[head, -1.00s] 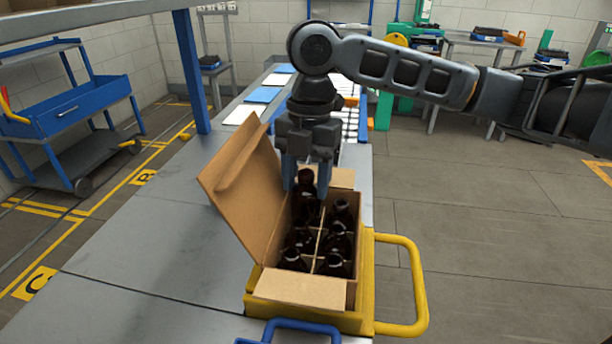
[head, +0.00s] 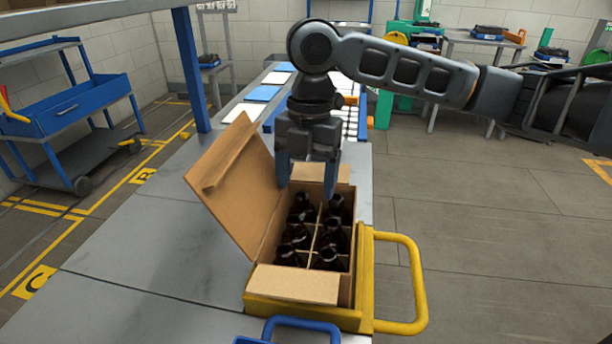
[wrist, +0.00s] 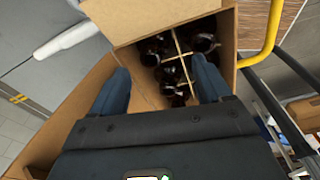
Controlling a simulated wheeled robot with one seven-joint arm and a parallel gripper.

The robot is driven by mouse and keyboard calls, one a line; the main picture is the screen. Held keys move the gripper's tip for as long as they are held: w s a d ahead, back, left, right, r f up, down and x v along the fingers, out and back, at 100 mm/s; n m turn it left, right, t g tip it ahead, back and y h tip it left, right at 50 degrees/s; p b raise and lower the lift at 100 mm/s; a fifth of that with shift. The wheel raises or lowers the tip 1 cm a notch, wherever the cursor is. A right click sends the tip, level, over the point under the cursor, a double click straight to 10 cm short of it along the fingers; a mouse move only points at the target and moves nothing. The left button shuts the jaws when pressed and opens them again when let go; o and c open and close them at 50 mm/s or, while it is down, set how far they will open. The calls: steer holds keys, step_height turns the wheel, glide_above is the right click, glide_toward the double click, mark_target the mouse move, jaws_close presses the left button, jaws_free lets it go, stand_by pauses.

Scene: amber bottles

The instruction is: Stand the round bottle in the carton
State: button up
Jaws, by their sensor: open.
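The open cardboard carton (head: 297,284) sits in a yellow tray on the grey bench, with its lid leaning out to the left. Dark amber bottles stand upright in its divided cells, also visible in the wrist view (wrist: 205,42). The bottle in the far left cell (head: 301,203) stands below my gripper, apparently the round bottle; its body is hidden by the carton walls. My gripper (head: 307,180) is open and empty above the far end of the carton, its fingers spread to either side. In the wrist view my gripper (wrist: 160,88) also shows spread fingers with nothing between the tips.
The yellow tray (head: 367,285) has a loop handle (head: 418,280) sticking out right. A blue handle (head: 300,324) shows at the front edge. The raised carton lid (head: 235,185) stands close to my gripper's left. The bench (head: 160,250) left of the carton is clear.

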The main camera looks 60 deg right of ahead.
steer(key=shift+w, duration=0.1)
step_height(320, 180, up, 8)
steer(key=shift+d, duration=0.45)
steer(key=shift+f, duration=0.1)
stand_by(0.6)
